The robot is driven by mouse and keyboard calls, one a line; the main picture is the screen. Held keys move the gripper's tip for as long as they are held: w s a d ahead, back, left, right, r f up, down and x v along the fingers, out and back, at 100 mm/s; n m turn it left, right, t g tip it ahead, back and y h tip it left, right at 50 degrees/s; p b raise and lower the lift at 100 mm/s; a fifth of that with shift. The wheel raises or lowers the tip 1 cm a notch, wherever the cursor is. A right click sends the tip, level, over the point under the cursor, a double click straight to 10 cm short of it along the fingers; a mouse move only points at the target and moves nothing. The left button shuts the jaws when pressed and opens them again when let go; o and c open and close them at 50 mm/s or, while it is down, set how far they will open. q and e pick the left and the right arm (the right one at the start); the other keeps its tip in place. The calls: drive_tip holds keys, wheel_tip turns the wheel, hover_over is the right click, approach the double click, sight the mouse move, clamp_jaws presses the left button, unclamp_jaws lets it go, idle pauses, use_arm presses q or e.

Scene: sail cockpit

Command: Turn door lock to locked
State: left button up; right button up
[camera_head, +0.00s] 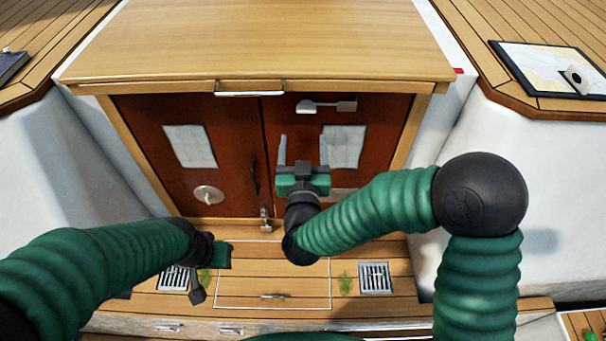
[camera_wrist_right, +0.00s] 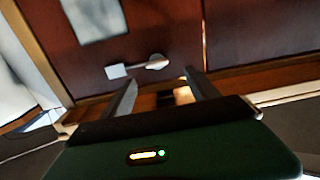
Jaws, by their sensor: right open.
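The door lock (camera_head: 326,106) is a pale metal lever lying about level near the top of the right door (camera_head: 390,130). Its left end is rounded and its right end is a square block. My right gripper (camera_head: 303,146) is open and empty, with its two fingers pointing up below the lock. The right wrist view shows the lock (camera_wrist_right: 136,67) turned over, just beyond the open fingers (camera_wrist_right: 160,80), with no contact visible. My left gripper (camera_head: 216,258) is low over the floor on the left; its fingers are not clear.
The left door (camera_head: 225,120) carries a paper sheet (camera_head: 190,146) and a round fitting (camera_head: 208,195). A dark handle (camera_head: 254,178) stands by the door seam. A wooden top (camera_head: 260,40) overhangs the doors. A small metal latch (camera_head: 265,218) is at the sill.

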use_arm(q)
drive_tip(key=shift+s+d, duration=0.1)
drive_tip(key=shift+d, duration=0.2)
use_arm(e)
drive_tip(key=s, duration=0.9)
drive_tip(key=shift+d, duration=0.3)
use_arm(q)
drive_tip(key=shift+f, duration=0.15)
drive_tip(key=shift+a, duration=0.1)
use_arm(e)
drive_tip(key=shift+a+f, duration=0.1)
